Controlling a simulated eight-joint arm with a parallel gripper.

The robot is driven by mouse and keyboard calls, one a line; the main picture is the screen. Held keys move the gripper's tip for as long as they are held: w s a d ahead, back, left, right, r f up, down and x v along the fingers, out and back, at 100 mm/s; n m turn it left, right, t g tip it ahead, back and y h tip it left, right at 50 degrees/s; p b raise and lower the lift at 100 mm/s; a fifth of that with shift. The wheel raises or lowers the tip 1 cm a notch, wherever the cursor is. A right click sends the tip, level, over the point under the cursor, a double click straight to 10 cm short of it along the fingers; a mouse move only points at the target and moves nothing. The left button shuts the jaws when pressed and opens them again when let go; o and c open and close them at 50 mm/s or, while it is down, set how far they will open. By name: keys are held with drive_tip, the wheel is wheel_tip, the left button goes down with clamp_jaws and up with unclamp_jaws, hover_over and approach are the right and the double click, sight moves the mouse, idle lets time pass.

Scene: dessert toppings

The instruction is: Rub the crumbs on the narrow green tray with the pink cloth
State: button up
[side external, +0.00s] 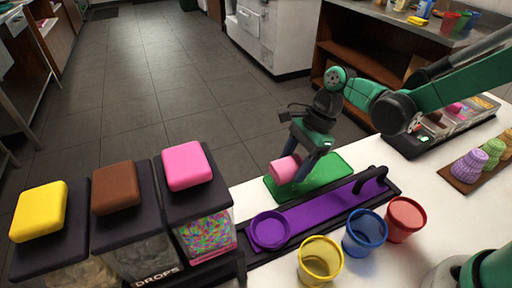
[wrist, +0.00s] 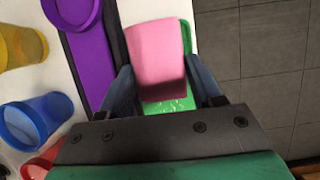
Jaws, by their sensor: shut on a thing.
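The pink cloth (side external: 284,169) looks like a thick pink roll or block. My gripper (side external: 303,160) is shut on it, and in the wrist view the cloth (wrist: 158,58) sits between the two dark fingers of my gripper (wrist: 165,90). The narrow green tray (side external: 328,172) lies on the white counter beyond the purple strip. The cloth is over the tray's left part; whether it touches the tray I cannot tell. In the wrist view a piece of the green tray (wrist: 170,106) shows below the cloth, with small pale specks on it. Most of the tray is hidden there.
A purple tray (side external: 320,212) with a purple bowl (side external: 270,230) lies alongside. Yellow (side external: 320,260), blue (side external: 365,233) and red (side external: 404,218) cups stand in front. Topping dispensers (side external: 140,230) stand at left. The counter (side external: 390,260) has bare room at front right.

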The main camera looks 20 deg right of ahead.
sight(318, 171)
drive_tip(key=shift+f, duration=0.8)
drive_tip(key=shift+d+f, duration=0.4)
drive_tip(key=shift+d, duration=0.1)
drive_tip(key=shift+d+f, duration=0.2)
drive_tip(key=shift+d, duration=3.2)
drive_tip(key=shift+a, duration=3.85)
drive_tip(key=shift+a+r, duration=0.1)
drive_tip(key=shift+r, duration=3.9)
drive_tip(key=shift+f, duration=0.15)
